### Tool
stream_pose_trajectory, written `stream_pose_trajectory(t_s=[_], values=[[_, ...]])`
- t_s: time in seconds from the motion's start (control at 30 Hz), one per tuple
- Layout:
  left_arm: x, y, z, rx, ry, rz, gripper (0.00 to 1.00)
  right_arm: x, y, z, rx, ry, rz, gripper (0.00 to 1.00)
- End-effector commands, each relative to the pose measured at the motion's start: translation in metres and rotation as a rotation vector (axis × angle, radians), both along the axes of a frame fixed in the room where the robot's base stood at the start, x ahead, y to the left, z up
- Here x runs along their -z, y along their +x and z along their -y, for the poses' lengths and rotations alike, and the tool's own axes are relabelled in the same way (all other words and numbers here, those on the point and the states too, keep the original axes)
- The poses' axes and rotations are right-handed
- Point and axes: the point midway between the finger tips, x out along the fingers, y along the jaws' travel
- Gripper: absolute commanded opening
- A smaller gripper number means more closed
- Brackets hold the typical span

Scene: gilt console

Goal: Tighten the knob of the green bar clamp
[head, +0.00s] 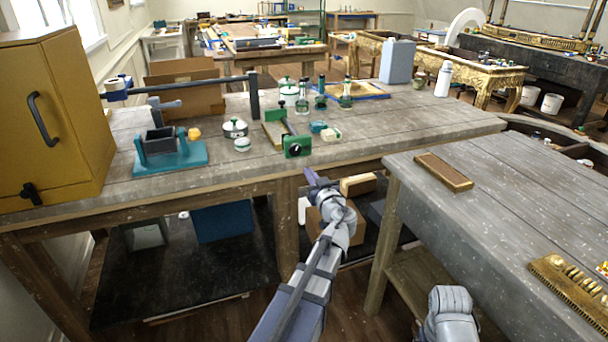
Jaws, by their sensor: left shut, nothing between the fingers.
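The green bar clamp (298,146) lies on the far wooden workbench near its front edge. A green jaw faces me, a dark bar runs back from it, and a wooden piece lies beside it. Its dark round knob (295,150) is on the near face of the green jaw. My left gripper (310,176) is just below and in front of the clamp, near the bench's front edge. It is shut and empty, apart from the knob. Only a pale link of my right arm shows at the bottom right; its gripper is out of view.
Glass bottles (302,97), a lidded pot (235,128) and a teal vise-like block (160,145) stand around the clamp. A yellow cabinet (60,115) is at the left. The nearer bench (500,200) at right holds a brown block (444,171).

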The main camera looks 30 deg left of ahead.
Motion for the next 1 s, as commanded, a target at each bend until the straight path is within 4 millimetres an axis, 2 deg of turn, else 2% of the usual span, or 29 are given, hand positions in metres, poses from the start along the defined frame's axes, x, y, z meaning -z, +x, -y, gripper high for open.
stream_pose_trajectory(t_s=[0.27,0.8,1.0], values=[[0.000,0.005,-0.006,-0.001,0.000,0.000,0.00,0.000,0.000,0.000,0.000,0.000,0.000,0.81],[0.000,0.042,-0.049,-0.001,0.000,0.000,0.00,0.000,0.000,0.000,0.000,0.000,0.000,0.81],[0.000,0.045,-0.055,-0.001,0.000,0.000,0.00,0.000,0.000,0.000,0.000,0.000,0.000,0.81]])
